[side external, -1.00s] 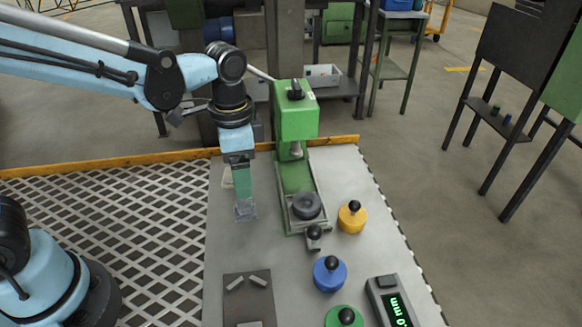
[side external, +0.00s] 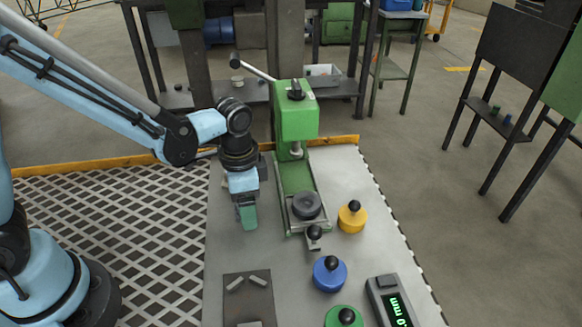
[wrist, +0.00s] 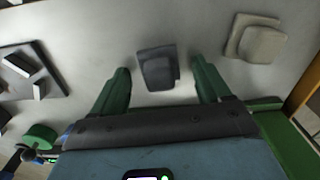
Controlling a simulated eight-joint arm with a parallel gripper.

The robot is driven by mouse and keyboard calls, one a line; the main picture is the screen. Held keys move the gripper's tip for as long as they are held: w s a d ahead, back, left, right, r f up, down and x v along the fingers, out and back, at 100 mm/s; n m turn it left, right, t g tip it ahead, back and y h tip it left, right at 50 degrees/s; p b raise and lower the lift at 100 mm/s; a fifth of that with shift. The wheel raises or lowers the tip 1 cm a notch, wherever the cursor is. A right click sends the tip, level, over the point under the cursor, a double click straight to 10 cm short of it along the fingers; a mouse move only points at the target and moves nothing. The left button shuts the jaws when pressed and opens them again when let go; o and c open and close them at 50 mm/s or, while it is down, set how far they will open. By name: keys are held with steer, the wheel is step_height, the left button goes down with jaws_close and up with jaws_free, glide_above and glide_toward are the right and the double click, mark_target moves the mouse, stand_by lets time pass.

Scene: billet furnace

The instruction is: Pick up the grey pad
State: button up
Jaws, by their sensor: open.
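The grey pad (wrist: 157,70) is dark and looks like two stacked flat pieces on the pale tabletop. In the wrist view it lies between the two green fingers of my gripper (wrist: 161,66), with a gap on each side. My gripper is open and holds nothing. In the side view my gripper (side external: 248,222) is low over the table, left of the green press, and hides the grey pad. A second, lighter beige-grey pad (wrist: 257,40) lies to the right in the wrist view.
The green press (side external: 296,112) stands just right of my gripper. A yellow knobbed weight (side external: 351,217), a blue one (side external: 330,274) and a green one (side external: 345,317) stand to the right and front.

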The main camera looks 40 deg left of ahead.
steer(key=c, duration=1.1)
steer(key=shift+c, duration=0.2)
steer(key=shift+r, duration=0.15)
steer(key=shift+r, duration=0.55)
step_height(320, 180, up, 3)
steer(key=shift+f, duration=0.15)
steer(key=s+d+r, duration=0.7)
steer(key=s+d, duration=0.1)
steer(key=shift+s, duration=0.2)
